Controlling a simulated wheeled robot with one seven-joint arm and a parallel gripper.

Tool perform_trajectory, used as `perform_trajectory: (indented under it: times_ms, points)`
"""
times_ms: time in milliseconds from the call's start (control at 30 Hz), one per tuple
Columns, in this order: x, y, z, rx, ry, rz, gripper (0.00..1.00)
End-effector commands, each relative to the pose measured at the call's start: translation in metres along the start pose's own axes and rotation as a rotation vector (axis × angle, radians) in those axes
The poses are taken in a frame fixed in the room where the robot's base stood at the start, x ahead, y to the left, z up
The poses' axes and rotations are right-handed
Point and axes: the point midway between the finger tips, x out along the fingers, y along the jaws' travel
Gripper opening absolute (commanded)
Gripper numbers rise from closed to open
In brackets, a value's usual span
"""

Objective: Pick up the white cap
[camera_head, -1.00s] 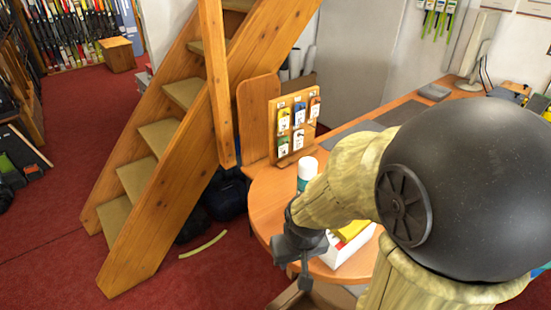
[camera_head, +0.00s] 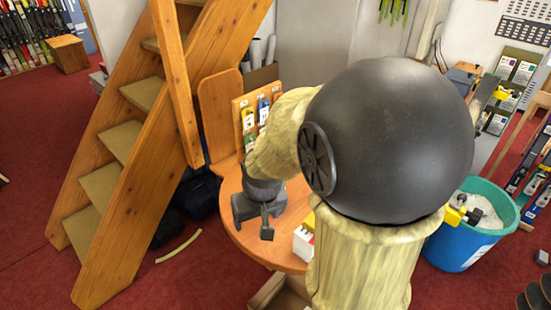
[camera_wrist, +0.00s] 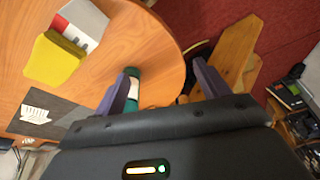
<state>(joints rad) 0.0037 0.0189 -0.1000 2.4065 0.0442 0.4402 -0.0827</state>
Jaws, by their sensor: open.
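My gripper (camera_head: 262,222) is over the rounded end of the wooden table, and my arm hides much of the tabletop there. In the wrist view its two fingers (camera_wrist: 165,70) are spread apart with clear space between them. A teal and white bottle (camera_wrist: 133,88) shows beside the left finger, near the table edge, partly covered by it. I cannot tell whether its white part is the white cap or a label. In the head view the bottle and cap are hidden behind my arm.
A white box with red (camera_wrist: 82,22) and a yellow block (camera_wrist: 52,60) are on the table (camera_wrist: 155,30). A wooden display board (camera_head: 240,108) stands at the back. Wooden stairs (camera_head: 125,140) rise at left. A blue bucket (camera_head: 462,240) stands at right.

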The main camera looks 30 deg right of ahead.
Motion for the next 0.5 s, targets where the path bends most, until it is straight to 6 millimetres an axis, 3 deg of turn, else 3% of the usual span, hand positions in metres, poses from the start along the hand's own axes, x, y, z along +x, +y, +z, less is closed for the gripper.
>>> perform_trajectory:
  times_ms: [33,233,333,500]
  points:
    - [-0.032,0.014,-0.027,0.025,0.022,0.007,0.74]
    - [-0.110,0.070,-0.098,0.090,0.088,0.031,0.74]
    - [-0.133,0.089,-0.116,0.105,0.108,0.039,0.74]
    - [-0.139,0.098,-0.122,0.110,0.116,0.044,0.74]
